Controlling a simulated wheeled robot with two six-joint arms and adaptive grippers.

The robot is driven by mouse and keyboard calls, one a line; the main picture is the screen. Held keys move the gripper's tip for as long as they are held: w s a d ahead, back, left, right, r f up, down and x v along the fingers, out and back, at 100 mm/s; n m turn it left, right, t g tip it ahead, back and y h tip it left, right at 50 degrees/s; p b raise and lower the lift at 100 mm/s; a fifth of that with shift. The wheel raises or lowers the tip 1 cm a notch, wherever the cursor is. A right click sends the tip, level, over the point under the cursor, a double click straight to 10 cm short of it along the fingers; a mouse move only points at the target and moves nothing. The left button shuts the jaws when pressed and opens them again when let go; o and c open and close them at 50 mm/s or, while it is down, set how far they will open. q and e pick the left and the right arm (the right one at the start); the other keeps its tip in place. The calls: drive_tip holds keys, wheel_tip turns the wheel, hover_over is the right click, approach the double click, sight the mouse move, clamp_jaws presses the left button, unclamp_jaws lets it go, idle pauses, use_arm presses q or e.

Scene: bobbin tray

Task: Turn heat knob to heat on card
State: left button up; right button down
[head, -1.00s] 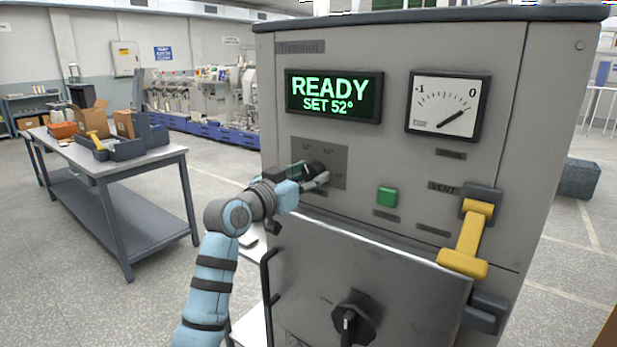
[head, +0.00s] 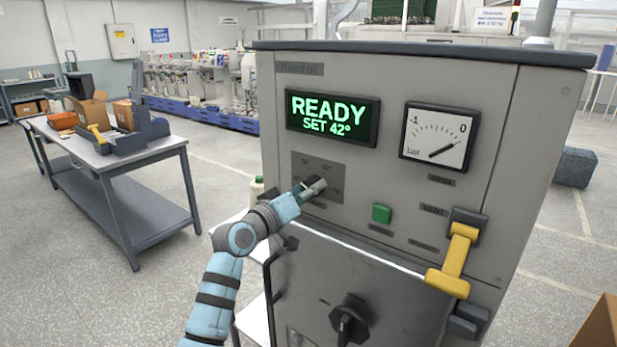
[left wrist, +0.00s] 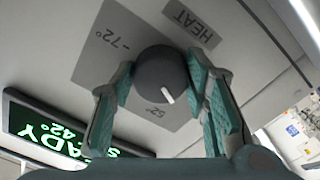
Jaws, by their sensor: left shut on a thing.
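The heat knob (left wrist: 160,68) is dark and round with a white pointer line. It sits on a grey dial plate (left wrist: 110,45) marked 72° and 52°, beside a HEAT label (left wrist: 193,22). Its pointer is near the 52° mark in the left wrist view. My left gripper (head: 314,188) has its fingers on both sides of the knob and is shut on it; in the head view it mostly hides the knob. The green display (head: 333,118) reads READY, SET 42°. I see no card in these frames. My right gripper is not in view.
The grey machine has a gauge (head: 437,137), a green button (head: 381,213), a yellow vent lever (head: 455,262) and a lower black knob (head: 348,324). A table (head: 100,158) with boxes stands at left. Open floor lies between.

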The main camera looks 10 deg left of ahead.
use_arm(q)
drive_tip(key=shift+n+p, duration=2)
drive_tip(key=shift+n, duration=0.3)
drive_tip(key=o, duration=1.1)
drive_tip(key=shift+o, duration=0.2)
drive_tip(key=shift+s, duration=0.15)
drive_tip(key=v, duration=1.1)
drive_tip(key=shift+s, duration=0.35)
